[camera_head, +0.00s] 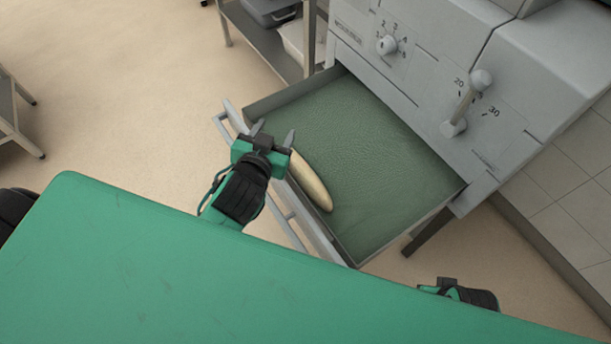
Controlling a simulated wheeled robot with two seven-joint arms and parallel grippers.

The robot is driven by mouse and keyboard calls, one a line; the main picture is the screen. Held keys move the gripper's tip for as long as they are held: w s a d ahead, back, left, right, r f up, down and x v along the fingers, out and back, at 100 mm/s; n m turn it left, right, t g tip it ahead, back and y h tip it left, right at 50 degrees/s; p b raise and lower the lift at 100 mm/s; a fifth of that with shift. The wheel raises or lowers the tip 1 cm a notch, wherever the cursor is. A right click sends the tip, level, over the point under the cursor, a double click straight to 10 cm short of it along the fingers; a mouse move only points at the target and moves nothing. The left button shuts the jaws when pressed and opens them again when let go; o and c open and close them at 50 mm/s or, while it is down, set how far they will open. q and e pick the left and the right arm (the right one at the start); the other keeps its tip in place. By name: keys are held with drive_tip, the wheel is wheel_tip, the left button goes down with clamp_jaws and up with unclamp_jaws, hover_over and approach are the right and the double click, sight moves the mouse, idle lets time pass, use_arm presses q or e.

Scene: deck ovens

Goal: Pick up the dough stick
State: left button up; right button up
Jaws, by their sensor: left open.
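The dough stick (310,184) is long and pale. It lies along the front edge of the green-lined drawer (375,150), which is pulled out from the machine. My left gripper (273,133) is open, with its two grey fingertips apart. A little of my right arm's end (455,291) shows past the green edge of my own body at the lower right. Its fingers cannot be made out.
The grey machine (425,70) with a knob (387,45) and a lever (468,103) stands behind the drawer. The drawer's front rail (292,222) runs below my left gripper. A metal shelf unit (272,38) stands at the top. Open floor lies to the left.

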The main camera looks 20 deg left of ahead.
use_arm(q)
drive_tip(key=w+d+r+m+t+h, duration=0.3)
drive_tip(key=d+r+m+t+h, duration=0.3)
drive_tip(key=d+r+m+h, duration=0.5)
drive_tip(key=s+d+r+m+g+h, duration=0.2)
drive_tip(key=s+d+m+g+h, duration=0.1)
drive_tip(key=d+m+g+h, duration=0.3)
drive_tip(key=s+d+r+m+g+h, duration=0.1)
drive_tip(key=s+d+m+g+h, duration=0.2)
drive_tip(key=d+m+g+h, duration=0.35)
drive_tip(key=m+g+y, duration=0.1)
drive_tip(key=g+y, duration=0.7)
drive_tip(key=y, duration=1.5)
hover_over(313, 182)
wheel_tip(313, 182, down, 21)
drive_tip(key=shift+h, duration=0.25)
wheel_tip(313, 182, down, 8)
drive_tip(key=shift+w+a+f, duration=0.1)
drive_tip(key=shift+w+f, duration=0.05)
wheel_tip(313, 182, down, 5)
drive_tip(key=shift+f, duration=0.15)
use_arm(e)
drive_tip(key=s+f+g, duration=0.1)
drive_tip(key=s+f, duration=0.2)
drive_tip(key=f, duration=2.1)
drive_tip(key=shift+a, duration=0.45)
